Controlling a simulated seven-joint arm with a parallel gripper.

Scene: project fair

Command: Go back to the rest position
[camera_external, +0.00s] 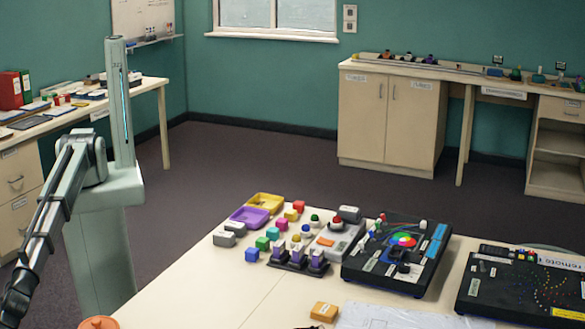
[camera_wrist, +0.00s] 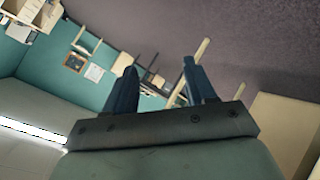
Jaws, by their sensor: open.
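My gripper (camera_wrist: 158,82) shows in the wrist view with its two dark fingers standing apart and nothing between them. Beyond the fingers are floor, wall and furniture, seen tilted. In the external view my arm runs down the left side and leaves the frame at the lower left, so the gripper cannot be made out there. The arm is to the left of the table (camera_external: 222,280), apart from the objects on it.
The table holds small coloured blocks, a purple tray (camera_external: 250,217), a yellow tray (camera_external: 264,203), a black panel (camera_external: 397,253) and another black panel (camera_external: 525,287). An orange block (camera_external: 324,312) lies near the front.

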